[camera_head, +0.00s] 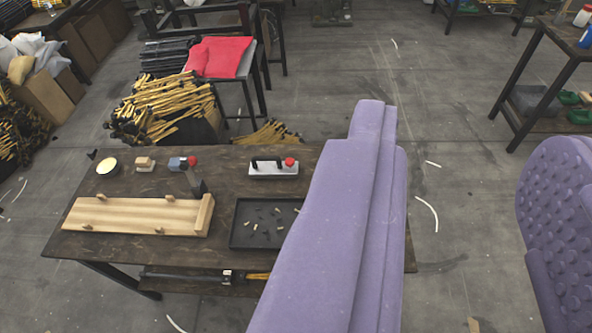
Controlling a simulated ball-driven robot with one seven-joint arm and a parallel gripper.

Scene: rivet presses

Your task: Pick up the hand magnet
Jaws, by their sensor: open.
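The likely hand magnet (272,171), a pale metal bar with a black handle and a red knob, lies at the back right of the dark worktable (225,165). It looks unobstructed. My gripper (460,130) shows as two large purple fingers, open with a wide empty gap. The left finger covers the table's right part and the right edge of the tray, just right of and in front of the magnet. The right finger, with a bumpy pad, is at the picture's right edge. Neither finger holds anything.
A black tray (239,243) with small loose pieces sits in front of the magnet. Bare floor lies right of the table.

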